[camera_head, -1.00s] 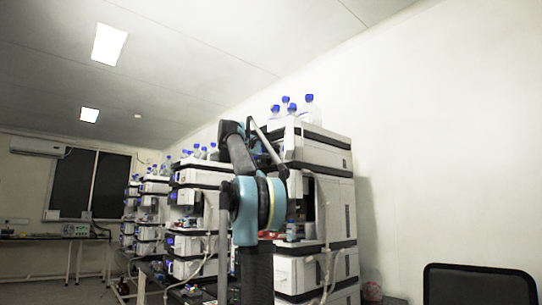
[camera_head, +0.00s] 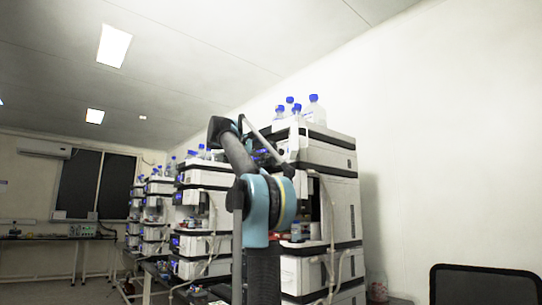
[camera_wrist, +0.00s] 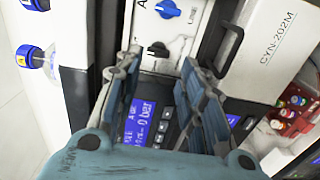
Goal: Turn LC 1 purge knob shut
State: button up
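A blue knob (camera_wrist: 167,9) with a white pointer mark sits on a white panel at the top of the wrist view. The word "LINE" is printed to its right. I cannot read whether this is the LC 1 purge knob. My gripper (camera_wrist: 160,72) is open and empty in the wrist view. Its fingers point towards the panel, with the knob beyond the tips and apart from them. Between the fingers a blue display (camera_wrist: 140,123) reads 0 bar. In the head view my arm stands before the nearest instrument stack (camera_head: 325,165), and the gripper cannot be made out.
Blue-capped bottles (camera_head: 315,107) stand on the nearest stack. More stacks (camera_head: 203,220) run back to the left. In the wrist view, red-capped vials (camera_wrist: 295,101) lie at the right, beside a panel marked CYN-202M (camera_wrist: 277,40). A black chair (camera_head: 483,285) is at the lower right.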

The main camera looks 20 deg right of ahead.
jog(key=shift+v, duration=2.55)
jog(key=shift+f, duration=0.15)
jog(key=s+f+m+g+y, duration=0.1)
jog(key=s+f+y, duration=0.3)
jog(key=f, duration=0.9)
jog(key=s+f+g+y, duration=0.1)
jog(key=s+f, duration=0.5)
jog(key=f, duration=0.7)
jog(key=s+f+m+g+y, duration=0.1)
jog(key=s+f+y, duration=0.3)
jog(key=f, duration=0.9)
jog(key=s+a+f+y, duration=0.2)
jog(key=s+a+f, duration=0.2)
jog(key=f, duration=1)
jog(key=s+a+f+m+y, duration=0.1)
jog(key=s+a+f+y, duration=0.2)
jog(key=s+f, duration=0.8)
jog(key=s+a+f+g+y, duration=0.1)
jog(key=s+a+f+y, duration=0.2)
jog(key=f, duration=1.4)
jog(key=s+a, duration=0.2)
jog(key=s, duration=0.2)
jog(key=shift+s+a+f+m, duration=0.2)
jog(key=shift+s+a+m, duration=0.05)
jog(key=shift+a+m, duration=0.1)
jog(key=shift+c, duration=0.4)
